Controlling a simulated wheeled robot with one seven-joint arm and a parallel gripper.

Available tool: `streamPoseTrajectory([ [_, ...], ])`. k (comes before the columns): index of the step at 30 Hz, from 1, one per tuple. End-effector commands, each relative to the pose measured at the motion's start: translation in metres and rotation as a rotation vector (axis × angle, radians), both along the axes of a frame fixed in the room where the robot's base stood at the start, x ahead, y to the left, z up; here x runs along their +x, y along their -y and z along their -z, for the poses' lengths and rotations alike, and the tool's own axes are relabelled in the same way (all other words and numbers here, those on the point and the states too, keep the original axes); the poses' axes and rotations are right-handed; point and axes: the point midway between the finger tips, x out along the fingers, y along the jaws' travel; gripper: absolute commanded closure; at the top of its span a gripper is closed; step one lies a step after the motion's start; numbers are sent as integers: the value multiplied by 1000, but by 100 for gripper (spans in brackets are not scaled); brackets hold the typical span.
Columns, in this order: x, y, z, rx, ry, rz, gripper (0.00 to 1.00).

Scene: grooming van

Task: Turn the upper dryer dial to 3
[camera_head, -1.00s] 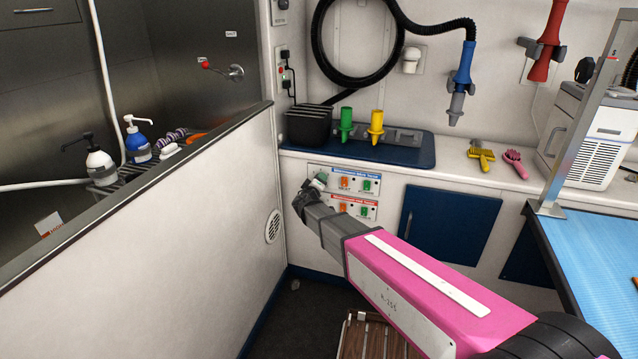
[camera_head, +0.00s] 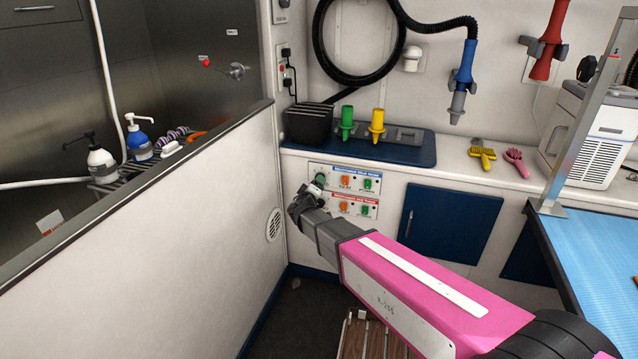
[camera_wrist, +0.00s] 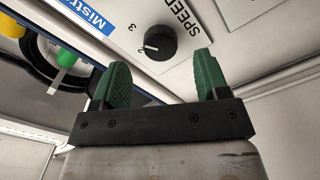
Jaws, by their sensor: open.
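In the wrist view the black round dial (camera_wrist: 162,42) sits on a white panel printed "SPEED", beside a blue label strip. Its white mark faces the left of that view, near a small numeral; a "3" is printed further up. My gripper (camera_wrist: 160,78) is open, with one green fingertip on each side below the dial. The fingers look apart from the dial, and nothing is between them. In the head view my gripper (camera_head: 316,187) is at the left end of the upper dryer panel (camera_head: 357,182) and largely covers its dial. The lower panel (camera_head: 357,207) is partly hidden by my wrist.
The counter above holds a blue mat (camera_head: 420,152) with a green nozzle (camera_head: 347,122) and a yellow nozzle (camera_head: 377,125). A partition wall (camera_head: 180,220) stands close on the left. A blue cupboard door (camera_head: 452,228) is right of the panels. A slatted wooden step (camera_head: 365,340) is below.

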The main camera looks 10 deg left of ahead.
Motion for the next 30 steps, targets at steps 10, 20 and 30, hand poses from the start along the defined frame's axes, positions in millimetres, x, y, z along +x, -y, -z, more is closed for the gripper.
streamPoseTrajectory([
  [10, -54, -3, 0, 1, -2, -1, 32],
  [20, -60, -4, 1, 1, -1, 0, 32],
  [30, -48, 53, 6, 24, -76, 122, 32],
])
